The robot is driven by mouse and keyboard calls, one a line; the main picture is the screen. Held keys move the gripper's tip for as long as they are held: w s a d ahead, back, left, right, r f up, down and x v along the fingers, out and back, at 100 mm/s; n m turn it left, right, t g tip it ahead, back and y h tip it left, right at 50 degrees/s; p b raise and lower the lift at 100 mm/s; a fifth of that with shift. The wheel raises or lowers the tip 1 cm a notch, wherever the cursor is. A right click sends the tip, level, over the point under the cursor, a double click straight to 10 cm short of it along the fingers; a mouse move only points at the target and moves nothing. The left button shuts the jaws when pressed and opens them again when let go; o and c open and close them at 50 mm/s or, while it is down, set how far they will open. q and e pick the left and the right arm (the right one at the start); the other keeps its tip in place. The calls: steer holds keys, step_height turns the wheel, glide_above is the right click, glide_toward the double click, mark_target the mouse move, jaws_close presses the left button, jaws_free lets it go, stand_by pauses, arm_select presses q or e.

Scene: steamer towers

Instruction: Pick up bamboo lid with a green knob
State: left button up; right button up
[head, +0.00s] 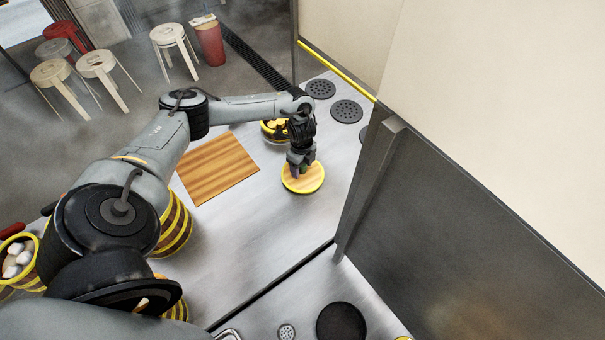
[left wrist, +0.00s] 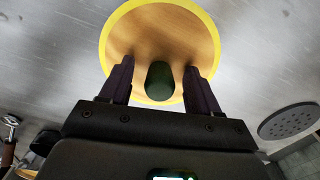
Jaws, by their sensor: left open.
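The bamboo lid (head: 309,184) is a round wooden disc with a yellow rim, lying on the grey metal counter. It also shows in the left wrist view (left wrist: 160,32). Its dark green knob (left wrist: 159,82) stands at the lid's middle. My left gripper (head: 302,170) is over the lid, pointing down. In the left wrist view its two fingers (left wrist: 159,84) are open, one on each side of the knob, with a gap on both sides. In the head view the gripper mostly hides the knob. My right gripper is not in view.
A wooden board (head: 217,168) lies to the left. Striped steamers (head: 177,226) stand near my left arm. A tall dark panel (head: 364,190) rises on the right. Round black drains (head: 346,111) lie behind.

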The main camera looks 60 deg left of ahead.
arm_select(q)
jaws_close()
steer(key=shift+r, duration=0.15)
stand_by(0.4)
steer(key=shift+r, duration=0.6)
step_height(320, 180, up, 3)
steer(key=shift+f, duration=0.2)
steer(key=w+d+r+p, duration=0.1)
steer(key=d+r+p, duration=0.1)
steer(key=d, duration=0.3)
steer(key=d+r+p, duration=0.2)
steer(key=d+r, duration=0.3)
steer(key=d, duration=0.1)
steer(key=shift+w+d, duration=0.3)
steer(key=shift+w, duration=0.1)
